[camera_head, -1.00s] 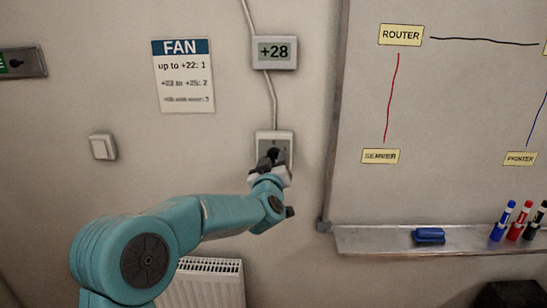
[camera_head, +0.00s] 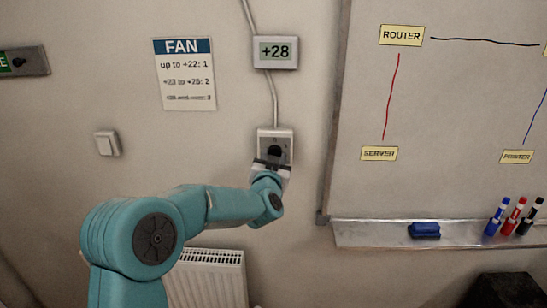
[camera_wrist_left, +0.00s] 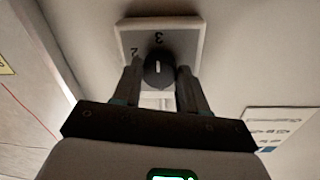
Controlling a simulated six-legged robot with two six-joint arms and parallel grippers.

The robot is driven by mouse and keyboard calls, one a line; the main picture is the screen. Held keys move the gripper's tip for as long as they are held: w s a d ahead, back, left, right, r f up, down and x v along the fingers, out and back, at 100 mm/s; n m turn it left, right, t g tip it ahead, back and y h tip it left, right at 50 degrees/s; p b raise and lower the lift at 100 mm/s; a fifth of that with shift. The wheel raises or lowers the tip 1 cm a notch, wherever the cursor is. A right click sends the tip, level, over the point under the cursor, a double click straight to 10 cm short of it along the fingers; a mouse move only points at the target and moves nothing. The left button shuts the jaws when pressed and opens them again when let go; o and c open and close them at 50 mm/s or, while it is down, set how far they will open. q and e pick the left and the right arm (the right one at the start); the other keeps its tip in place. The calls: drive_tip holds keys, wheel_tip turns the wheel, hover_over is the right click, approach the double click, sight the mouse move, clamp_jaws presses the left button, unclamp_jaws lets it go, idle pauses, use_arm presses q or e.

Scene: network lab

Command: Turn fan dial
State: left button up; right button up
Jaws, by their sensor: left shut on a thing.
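The fan dial (camera_head: 274,151) is a black round knob on a light-framed grey wall box (camera_head: 284,133) below the thermometer display. In the left wrist view the dial (camera_wrist_left: 157,70) sits between the two fingers, and its white mark points up towards the "3". A "2" shows to the left of it. My left gripper (camera_head: 271,163) is shut on the dial, with one finger on each side. The FAN sign (camera_head: 184,75) reads up to +22: 1, +22 to +25: 2, and a blurred last line ending in 3. The display (camera_head: 276,51) reads +28. My right gripper is out of view.
A light switch (camera_head: 107,144) is on the wall to the left. A whiteboard (camera_head: 450,100) with a marker ledge (camera_head: 370,234) stands out to the right, and a radiator (camera_head: 213,275) is below. The wall around the dial box is clear.

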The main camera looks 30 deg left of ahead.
use_arm(q)
drive_tip(key=shift+f, duration=0.2)
drive_tip(key=o, duration=1.1)
drive_tip(key=shift+r, duration=0.1)
drive_tip(key=shift+c, duration=0.2)
drive_tip(key=shift+s, duration=0.1)
drive_tip(key=b+v, duration=0.3)
drive_tip(key=v, duration=1.3)
drive_tip(key=shift+s, duration=0.1)
